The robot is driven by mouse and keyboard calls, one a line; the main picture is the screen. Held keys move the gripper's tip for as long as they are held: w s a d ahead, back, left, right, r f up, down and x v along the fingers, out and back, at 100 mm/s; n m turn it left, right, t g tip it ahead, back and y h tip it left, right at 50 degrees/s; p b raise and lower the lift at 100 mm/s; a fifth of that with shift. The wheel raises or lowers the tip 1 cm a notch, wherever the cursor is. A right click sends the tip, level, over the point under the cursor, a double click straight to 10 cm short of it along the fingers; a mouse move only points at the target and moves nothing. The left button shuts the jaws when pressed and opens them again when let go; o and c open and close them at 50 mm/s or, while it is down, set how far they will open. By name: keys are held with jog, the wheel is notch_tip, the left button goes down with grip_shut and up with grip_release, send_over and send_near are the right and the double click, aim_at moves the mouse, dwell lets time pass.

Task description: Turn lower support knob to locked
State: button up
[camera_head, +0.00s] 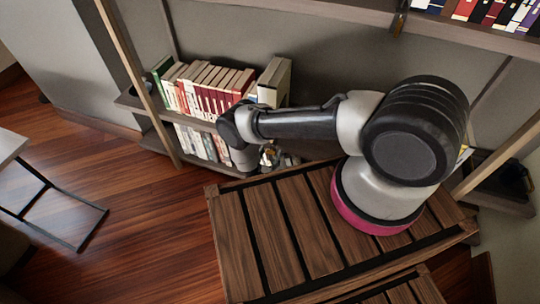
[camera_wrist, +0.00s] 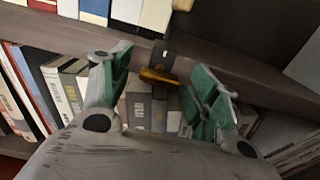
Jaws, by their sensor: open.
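In the wrist view, my gripper (camera_wrist: 168,80) is open, its two green-padded fingers spread apart and nothing held. A brass-coloured knob (camera_wrist: 158,76) sits on a dark bracket (camera_wrist: 162,55) at the front edge of a shelf. In this picture the knob lies between the two fingers, with gaps on both sides; how far beyond the fingertips it is, I cannot tell. It looks roughly crosswise. I cannot make out any locked mark. In the head view, my gripper (camera_head: 268,156) is low by the lower shelves, partly hidden by my arm, and the knob is not discernible.
Books (camera_wrist: 62,88) stand on the shelf below the bracket, more above. The dark shelf board (camera_wrist: 262,84) runs across behind the fingers. In the head view, a wooden post (camera_head: 140,80) stands left of my arm, and the wood floor (camera_head: 130,220) is open at left.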

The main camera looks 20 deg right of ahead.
jog(key=c, duration=1)
jog(key=shift+m, duration=0.4)
jog(key=m, duration=1.2)
jog(key=shift+m, duration=0.3)
jog(key=m, duration=0.4)
jog(key=shift+s+f, duration=0.1)
jog(key=shift+m, duration=0.4)
